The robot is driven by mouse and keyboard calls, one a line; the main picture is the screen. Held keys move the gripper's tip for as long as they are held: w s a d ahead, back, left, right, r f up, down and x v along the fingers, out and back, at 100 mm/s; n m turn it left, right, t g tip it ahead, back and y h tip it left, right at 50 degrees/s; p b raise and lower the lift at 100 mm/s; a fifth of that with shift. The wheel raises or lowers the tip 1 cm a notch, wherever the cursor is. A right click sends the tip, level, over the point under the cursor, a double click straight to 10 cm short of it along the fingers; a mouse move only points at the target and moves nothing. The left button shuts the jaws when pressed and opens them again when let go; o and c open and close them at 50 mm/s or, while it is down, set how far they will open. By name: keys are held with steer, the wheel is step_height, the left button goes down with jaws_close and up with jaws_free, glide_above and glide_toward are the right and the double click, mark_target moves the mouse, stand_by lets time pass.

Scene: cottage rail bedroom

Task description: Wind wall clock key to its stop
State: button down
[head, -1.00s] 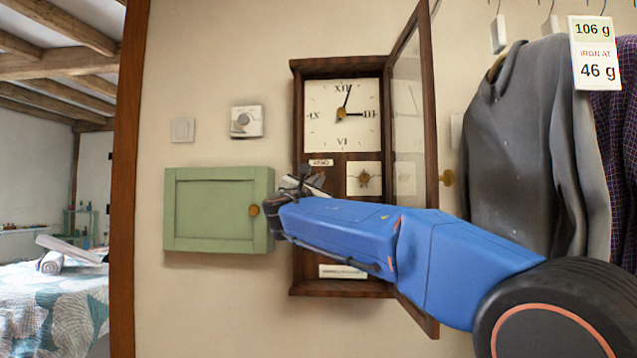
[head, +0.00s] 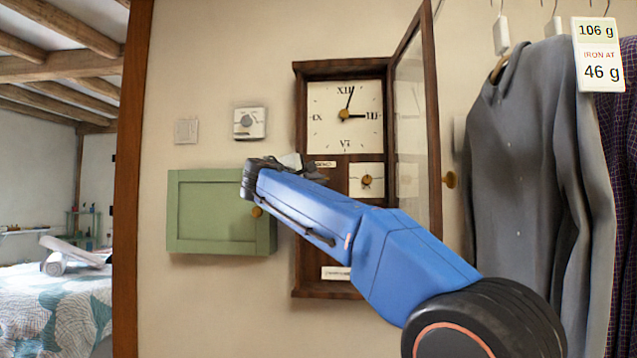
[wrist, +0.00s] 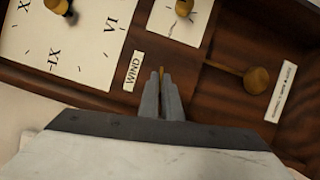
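The wall clock (head: 341,67) hangs with its dark wood case and its glass door (head: 415,110) swung open to the right. A small brass key (wrist: 161,74) shows between my fingertips beside the WIND label (wrist: 132,71); in the head view my gripper hides it. My gripper (wrist: 163,85) appears closed on the key, one grey finger on each side. In the head view it reaches the case from the left, below the clock face. A small square dial (head: 366,180) with a brass hub sits right of the key. The wrist view is rolled relative to the clock.
A brass pendulum bob (wrist: 256,80) hangs near my fingers. A green cabinet (head: 212,210) is left of the clock, below a thermostat (head: 249,123) and a switch (head: 186,131). Clothes (head: 520,160) hang at right. A tag (head: 598,55) reads 106 g, iron at 46 g.

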steer(key=shift+d+m+g+y, duration=0.1)
steer(key=shift+d+m+y, duration=0.25)
steer(key=shift+m+y, duration=3.1)
steer(key=shift+d+m+g+y, duration=0.2)
steer(key=shift+m+y, duration=0.9)
steer(key=shift+m, duration=4.8)
steer(key=shift+d+m+y, duration=0.45)
steer(key=shift+m+y, duration=1.8)
steer(key=shift+m, duration=2.4)
steer(key=shift+r, duration=0.1)
steer(key=c, duration=2)
jaws_free()
